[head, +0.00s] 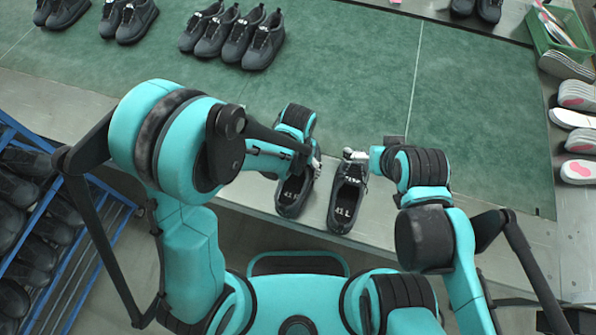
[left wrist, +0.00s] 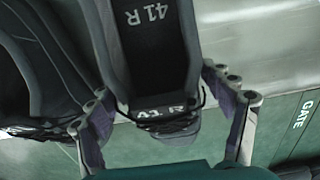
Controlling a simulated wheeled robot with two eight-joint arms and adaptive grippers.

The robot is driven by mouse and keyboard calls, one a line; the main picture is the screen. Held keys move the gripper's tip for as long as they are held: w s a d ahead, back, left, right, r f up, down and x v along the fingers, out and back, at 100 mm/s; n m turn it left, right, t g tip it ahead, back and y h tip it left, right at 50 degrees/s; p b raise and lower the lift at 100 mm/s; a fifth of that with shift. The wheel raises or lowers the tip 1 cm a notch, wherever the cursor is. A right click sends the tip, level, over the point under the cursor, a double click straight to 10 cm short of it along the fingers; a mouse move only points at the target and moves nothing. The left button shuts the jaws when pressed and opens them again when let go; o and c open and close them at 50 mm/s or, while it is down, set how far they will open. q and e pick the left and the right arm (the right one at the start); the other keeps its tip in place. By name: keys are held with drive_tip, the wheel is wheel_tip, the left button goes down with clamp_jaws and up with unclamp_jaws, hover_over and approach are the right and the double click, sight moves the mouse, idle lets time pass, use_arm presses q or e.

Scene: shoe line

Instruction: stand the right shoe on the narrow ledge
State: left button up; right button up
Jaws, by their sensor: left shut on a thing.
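The right shoe (head: 291,192), dark grey, is at the grey ledge (head: 250,200) along the table's front, heel toward me. Its 41 R marks show in the left wrist view (left wrist: 150,50). My left gripper (head: 312,162) is shut on it, with a finger on each side of its front part. Whether its sole touches the ledge is hidden. A matching shoe marked L (head: 345,205) is just right of it, side by side with a small gap in the head view. My right gripper (head: 354,155) is at that shoe's front end; its finger opening is unclear.
A green mat (head: 470,110) covers the table behind the ledge, mostly clear, with several dark shoes (head: 240,38) at the back. A green bin (head: 560,35) and pale insoles (head: 575,95) are at right. A blue rack (head: 75,250) of shoes stands at lower left.

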use_arm(q)
drive_tip(key=shift+f, duration=0.35)
drive_tip(key=shift+r, duration=0.15)
drive_tip(key=o, duration=1.5)
drive_tip(key=shift+f, duration=0.2)
